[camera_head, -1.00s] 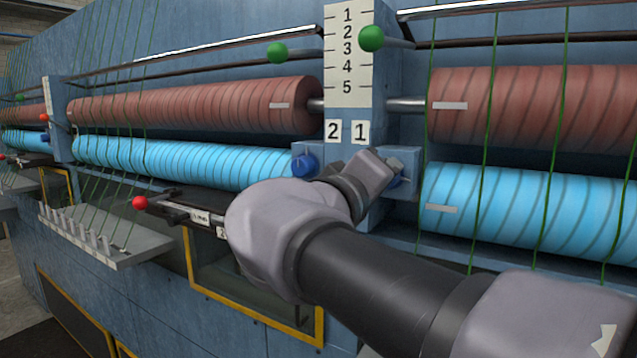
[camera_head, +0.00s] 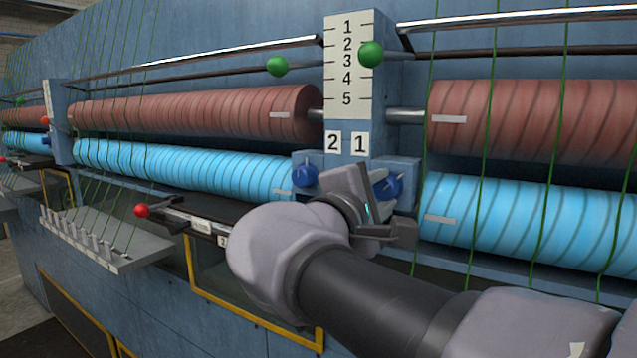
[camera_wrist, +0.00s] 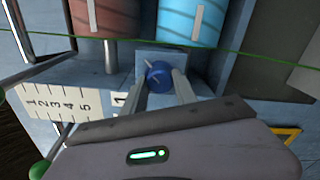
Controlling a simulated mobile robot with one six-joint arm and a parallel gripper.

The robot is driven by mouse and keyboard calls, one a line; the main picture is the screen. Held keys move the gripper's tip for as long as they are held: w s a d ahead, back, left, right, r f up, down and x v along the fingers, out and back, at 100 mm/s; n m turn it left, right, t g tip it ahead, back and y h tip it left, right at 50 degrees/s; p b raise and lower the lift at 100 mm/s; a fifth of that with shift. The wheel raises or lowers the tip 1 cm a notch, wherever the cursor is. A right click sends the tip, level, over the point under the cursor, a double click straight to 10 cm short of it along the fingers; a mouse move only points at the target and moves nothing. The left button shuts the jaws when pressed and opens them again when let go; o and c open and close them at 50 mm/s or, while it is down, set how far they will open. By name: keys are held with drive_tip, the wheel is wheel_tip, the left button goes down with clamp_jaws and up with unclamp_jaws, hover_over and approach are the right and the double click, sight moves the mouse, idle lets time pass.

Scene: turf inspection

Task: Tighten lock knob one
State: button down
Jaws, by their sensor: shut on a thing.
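Lock knob one, a blue knob with a pale pointer (camera_head: 388,186), sits on a blue block right of the column, below the label 1. In the wrist view the blue knob (camera_wrist: 158,76) lies between the two fingers of my gripper (camera_wrist: 163,80). My gripper (camera_head: 380,202) is at this knob and shut on it; its body hides part of the knob in the head view. A second blue knob (camera_head: 305,174) with a pointer sits on a block left of the column, under the label 2.
Brown rollers (camera_head: 200,116) and light blue rollers (camera_head: 185,165) run along both sides of the column. A numbered scale (camera_head: 349,65) is above the labels. Green strings (camera_head: 478,180) hang before the rollers. Green balls (camera_head: 370,55) end the rods. A red-ended lever (camera_head: 142,210) juts out at left.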

drive_tip(key=n+p, duration=0.2)
drive_tip(key=n, duration=0.2)
drive_tip(key=shift+r+n, duration=0.15)
drive_tip(key=shift+n, duration=0.15)
drive_tip(key=n+p, duration=0.3)
drive_tip(key=n, duration=0.1)
drive_tip(key=shift+n, duration=0.3)
drive_tip(key=c, duration=1)
unclamp_jaws()
drive_tip(key=shift+o, duration=0.2)
